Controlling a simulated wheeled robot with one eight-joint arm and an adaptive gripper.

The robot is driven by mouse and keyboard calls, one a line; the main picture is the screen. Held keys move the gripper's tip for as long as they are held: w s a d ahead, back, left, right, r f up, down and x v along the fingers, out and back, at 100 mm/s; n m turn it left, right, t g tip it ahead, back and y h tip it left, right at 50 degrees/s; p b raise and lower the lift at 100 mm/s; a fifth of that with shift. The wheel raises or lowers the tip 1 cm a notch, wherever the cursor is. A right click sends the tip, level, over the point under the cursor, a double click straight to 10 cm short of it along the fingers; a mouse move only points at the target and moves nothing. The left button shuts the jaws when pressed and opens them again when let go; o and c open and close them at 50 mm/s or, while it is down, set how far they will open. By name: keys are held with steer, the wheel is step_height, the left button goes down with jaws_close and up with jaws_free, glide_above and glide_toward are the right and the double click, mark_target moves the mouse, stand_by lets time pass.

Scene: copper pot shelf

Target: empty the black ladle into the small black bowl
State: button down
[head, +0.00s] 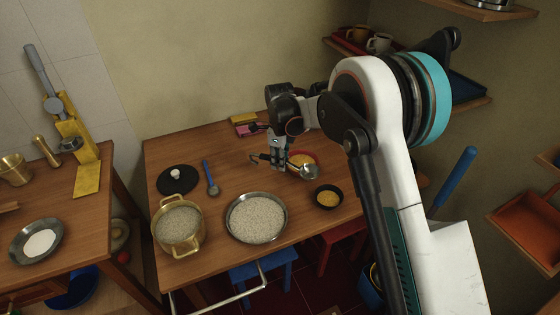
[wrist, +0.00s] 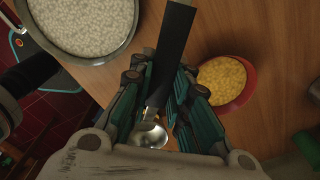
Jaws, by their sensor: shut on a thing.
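My gripper (head: 281,160) is shut on the black handle of the ladle (head: 309,172) above the table. In the wrist view, the ladle handle (wrist: 170,52) runs between the fingers of my gripper (wrist: 162,85), and the shiny metal cup shows below, partly hidden by them. The cup looks tilted; I see no yellow food in it, but its inside is not clear. The small black bowl (head: 328,207) stands on the table right of and nearer than the cup. Yellow grains lie in it.
A red bowl (head: 317,157) of yellow grains is just behind the ladle. A metal pan (head: 258,241) of pale grains and a brass pot (head: 180,246) stand to the left. A black lid (head: 165,184) and a blue-handled utensil (head: 207,172) lie farther left.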

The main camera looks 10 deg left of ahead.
steer(key=shift+r+p, duration=1.35)
steer(key=shift+r, duration=1.55)
